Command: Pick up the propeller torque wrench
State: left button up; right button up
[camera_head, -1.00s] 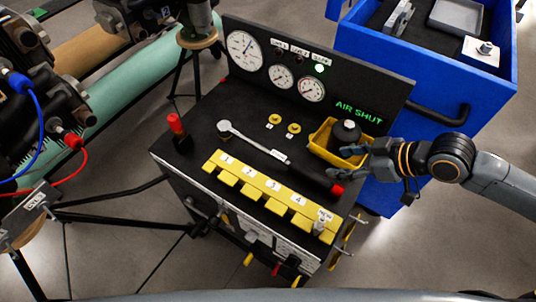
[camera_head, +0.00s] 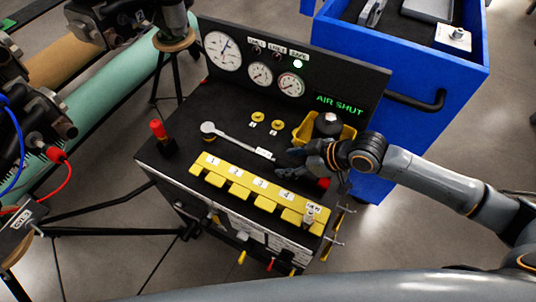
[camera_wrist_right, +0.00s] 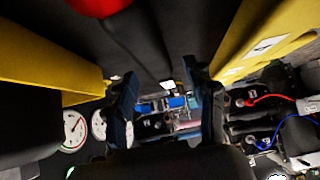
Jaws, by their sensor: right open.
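The torque wrench (camera_head: 235,141) lies on the black top of the console, with a round silver head at its left end, a white tag on its shaft and a red handle end. My right gripper (camera_head: 284,162) is over its dark handle and hides part of it. In the right wrist view the wrench's handle (camera_wrist_right: 140,45) runs between the two spread fingers of my right gripper (camera_wrist_right: 166,98), with its red end at the top. The gripper is open; whether a finger touches the handle I cannot tell. My left gripper is not in view.
A yellow bin (camera_head: 305,130) with a dark knob-like part stands just behind my gripper. A yellow numbered block (camera_head: 240,183) runs along the front. The gauge panel (camera_head: 345,80) rises behind. A blue cart (camera_head: 415,130) stands at the right and a red-capped post (camera_head: 158,130) at the left.

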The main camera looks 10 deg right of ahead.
jog(key=x, duration=0.2)
jog(key=shift+w+a+f, duration=0.15)
jog(key=shift+f, duration=0.05)
grip_shut()
jog(key=shift+r, duration=0.2)
jog(key=shift+r, duration=0.1)
jog(key=shift+r, duration=0.6)
jog(key=s+a+r, duration=0.6)
jog(key=s+r, duration=0.5)
jog(key=s, duration=0.1)
jog(key=shift+a+r, duration=0.25)
jog(key=shift+a, duration=0.1)
jog(key=shift+s, duration=0.15)
